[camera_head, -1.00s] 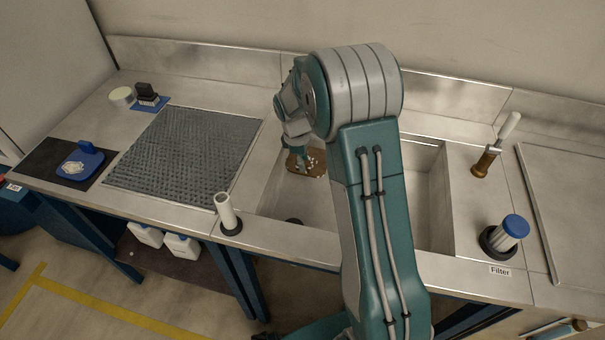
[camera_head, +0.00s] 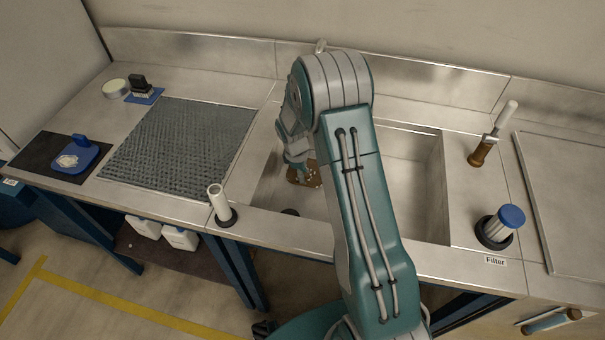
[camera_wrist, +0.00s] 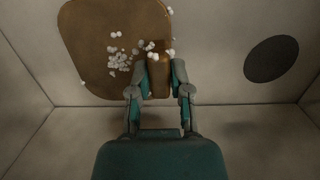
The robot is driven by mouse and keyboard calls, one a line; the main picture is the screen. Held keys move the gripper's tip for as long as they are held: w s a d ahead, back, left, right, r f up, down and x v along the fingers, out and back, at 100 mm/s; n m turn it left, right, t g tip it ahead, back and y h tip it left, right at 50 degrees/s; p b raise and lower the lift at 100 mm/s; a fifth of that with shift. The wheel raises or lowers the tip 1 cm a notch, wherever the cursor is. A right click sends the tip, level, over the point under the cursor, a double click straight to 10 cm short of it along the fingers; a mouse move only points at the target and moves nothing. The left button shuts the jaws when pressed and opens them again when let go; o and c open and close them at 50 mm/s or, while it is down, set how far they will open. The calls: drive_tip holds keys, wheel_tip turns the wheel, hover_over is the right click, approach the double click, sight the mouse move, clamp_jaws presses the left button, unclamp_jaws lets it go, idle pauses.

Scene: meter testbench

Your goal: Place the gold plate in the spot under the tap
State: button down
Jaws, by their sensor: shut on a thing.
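The gold plate (camera_wrist: 90,45) looks brown-gold, with rounded corners and several small white bits on it. My gripper (camera_wrist: 161,75) is shut on an upright tab of the plate in the wrist view. In the head view the plate (camera_head: 305,177) shows partly, below my gripper and within the left part of the sink (camera_head: 415,185). My wrist hides much of it. It looks tilted there; I cannot tell whether it touches the sink floor. The tap is mostly hidden behind my arm; a small pale tip (camera_head: 320,46) above the arm may be part of it.
A dark round drain (camera_wrist: 271,59) lies right of the plate in the wrist view. A white tube (camera_head: 219,203) stands at the sink's front left. A blue-capped filter (camera_head: 502,226) and a brush (camera_head: 490,140) stand right. A grey mat (camera_head: 180,150) lies left.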

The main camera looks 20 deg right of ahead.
drive_tip(key=c, duration=0.7)
unclamp_jaws()
drive_tip(key=shift+o, duration=0.7)
drive_tip(key=shift+a, duration=0.2)
